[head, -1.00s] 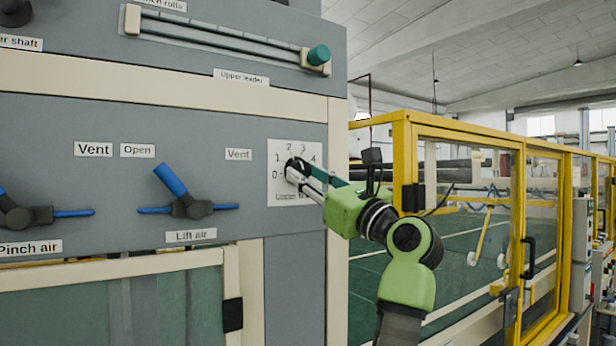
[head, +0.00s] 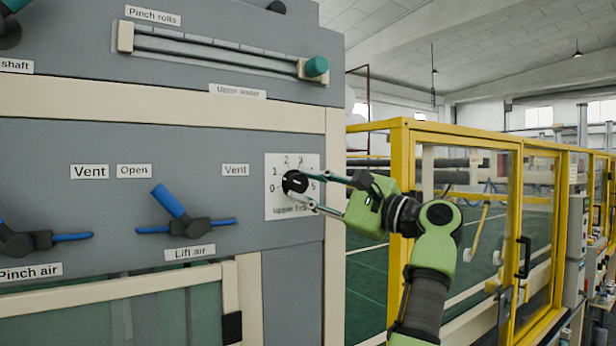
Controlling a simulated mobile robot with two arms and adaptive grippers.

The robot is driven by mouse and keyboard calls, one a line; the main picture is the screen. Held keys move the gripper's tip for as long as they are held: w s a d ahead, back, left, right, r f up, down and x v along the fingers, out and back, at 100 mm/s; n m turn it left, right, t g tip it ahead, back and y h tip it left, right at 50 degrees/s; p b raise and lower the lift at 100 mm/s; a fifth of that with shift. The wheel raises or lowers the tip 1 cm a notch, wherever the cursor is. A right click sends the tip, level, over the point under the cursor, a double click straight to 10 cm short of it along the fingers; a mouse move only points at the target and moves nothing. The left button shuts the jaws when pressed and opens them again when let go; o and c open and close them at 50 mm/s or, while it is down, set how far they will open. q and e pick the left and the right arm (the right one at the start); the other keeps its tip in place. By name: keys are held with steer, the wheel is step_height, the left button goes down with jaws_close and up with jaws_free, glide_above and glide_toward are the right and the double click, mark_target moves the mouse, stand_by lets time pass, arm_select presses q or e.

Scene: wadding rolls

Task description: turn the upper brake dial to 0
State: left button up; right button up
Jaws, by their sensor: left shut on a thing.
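The upper brake dial is a round black knob (head: 294,183) on a white scale plate (head: 279,207) at the right end of the grey machine panel. The numbers 0, 1, 2, 3 and 5 show around it. The 4 is covered by a finger, and the label below is partly hidden. My left gripper (head: 297,184) reaches in from the right, with one finger above and one below the knob, shut on it. A pale mark shows on the knob, but which number it points to is too small to tell. My right gripper is out of view.
Left of the dial, the Lift air valve (head: 188,226) and Pinch air valve (head: 20,240) have blue handles. A slider with a green knob (head: 316,66) sits above. A yellow-framed guard (head: 403,170) stands to the right, behind my arm.

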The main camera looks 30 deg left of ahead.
arm_select(q)
steer(key=n+p, duration=0.1)
steer(key=n, duration=0.1)
steer(key=r+n+h+p, duration=0.1)
steer(key=p, duration=0.1)
steer(key=shift+w+n+g, duration=0.1)
steer(key=shift+n+g, duration=0.2)
steer(key=shift+n, duration=0.1)
steer(key=shift+f+n+h+p, duration=0.1)
steer(key=shift+n+h+p, duration=0.75)
steer(key=shift+n, duration=0.55)
steer(key=o, duration=0.9)
steer(key=shift+o, duration=0.9)
steer(key=shift+f, duration=0.1)
steer(key=d, duration=1.2)
